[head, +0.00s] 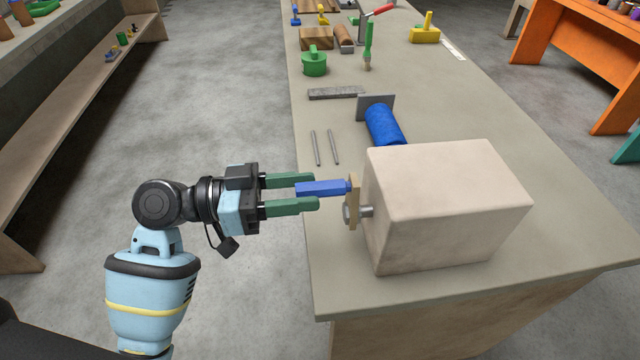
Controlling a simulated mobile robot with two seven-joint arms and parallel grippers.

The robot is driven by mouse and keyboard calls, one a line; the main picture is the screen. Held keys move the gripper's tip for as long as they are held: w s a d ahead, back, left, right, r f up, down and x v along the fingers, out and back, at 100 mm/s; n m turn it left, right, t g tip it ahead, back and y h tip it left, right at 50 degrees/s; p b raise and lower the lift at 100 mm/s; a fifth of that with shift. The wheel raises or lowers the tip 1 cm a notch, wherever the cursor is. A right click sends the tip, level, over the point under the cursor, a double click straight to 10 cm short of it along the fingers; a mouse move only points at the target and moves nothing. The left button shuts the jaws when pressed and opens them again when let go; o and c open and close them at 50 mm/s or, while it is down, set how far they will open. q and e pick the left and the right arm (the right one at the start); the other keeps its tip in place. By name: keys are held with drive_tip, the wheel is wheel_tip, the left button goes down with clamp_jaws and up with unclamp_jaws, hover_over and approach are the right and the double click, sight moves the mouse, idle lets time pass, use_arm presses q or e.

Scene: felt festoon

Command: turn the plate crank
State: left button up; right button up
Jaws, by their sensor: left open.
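The plate crank (352,203) is a tan flat arm on a metal shaft at the left face of a beige block (450,205). Its blue handle (322,188) sticks out to the left from the arm's upper end. My left gripper (316,192) comes in from the left and is open, with green fingers on either side of the handle's free end in this view. I cannot tell whether a finger touches the handle. My right gripper is not in view.
The block stands on a long workbench (480,110). Behind it lie a blue cylinder (384,125) with a grey plate, two thin rods (324,147) and a grey bar (335,93). Tools and a green pot (314,63) stand farther back. Open floor lies left of the bench.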

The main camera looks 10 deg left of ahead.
sight(349, 187)
use_arm(q)
drive_tip(key=shift+x, duration=1.75)
clamp_jaws()
